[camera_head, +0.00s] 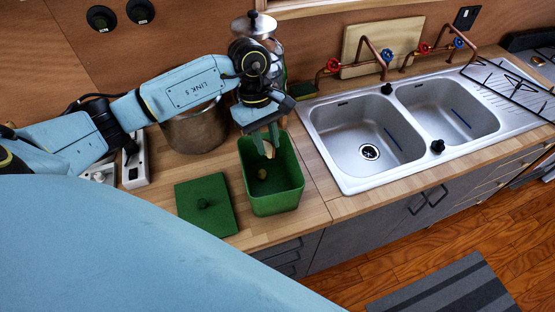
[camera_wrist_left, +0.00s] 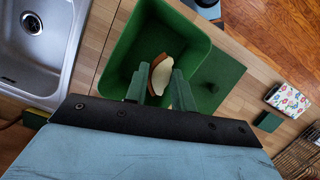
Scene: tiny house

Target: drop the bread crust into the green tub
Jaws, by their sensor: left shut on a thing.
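The bread crust (camera_head: 269,150) is a pale piece with a brown edge, held between the fingertips of my left gripper (camera_head: 264,144). In the left wrist view the bread crust (camera_wrist_left: 161,74) shows beyond the fingers of my left gripper (camera_wrist_left: 163,88), over the tub's opening. The green tub (camera_head: 278,204) stands open on the counter, directly below the gripper, and it fills the middle of the left wrist view (camera_wrist_left: 127,55). A small yellowish item (camera_head: 262,174) lies inside the tub. My right gripper is not in view.
A green square lid (camera_head: 206,222) lies left of the tub. A metal pot (camera_head: 195,132) and a lidded glass jar (camera_head: 270,45) stand behind. A double sink (camera_head: 352,183) is on the right. A white power strip (camera_head: 135,167) lies at left.

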